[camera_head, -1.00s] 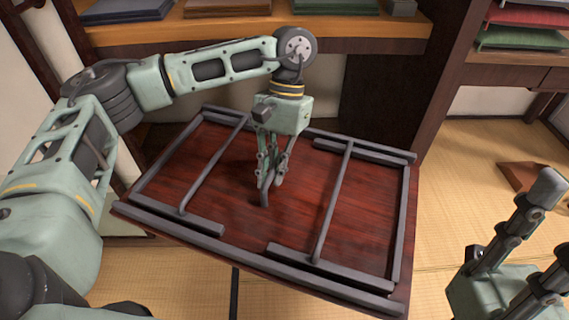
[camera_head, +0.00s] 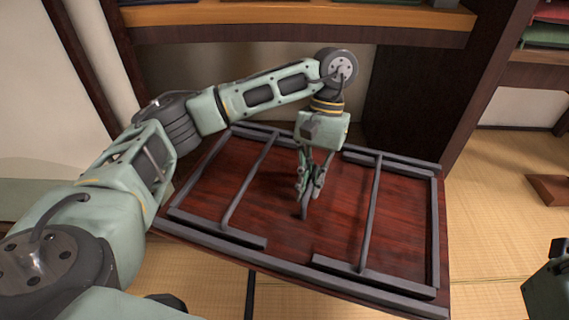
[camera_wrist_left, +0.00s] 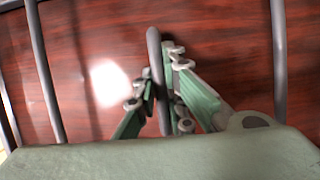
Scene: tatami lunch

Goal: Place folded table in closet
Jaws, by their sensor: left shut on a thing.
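The folded table (camera_head: 400,230) has a dark red-brown top with grey legs folded flat on it. It is tilted in the head view, its far edge close to the opening of the closet (camera_head: 300,29) below a wooden shelf. My left gripper (camera_head: 305,195) points down over the table's middle and is shut on a grey handle (camera_wrist_left: 154,45) standing up from it. The wrist view shows the fingers on both sides of this handle. Part of my right arm's end (camera_head: 550,290) shows at the right edge; its fingers are not visible.
A dark upright panel (camera_head: 425,105) closes the closet's right side. A pale wall and post (camera_head: 90,60) stand at its left.

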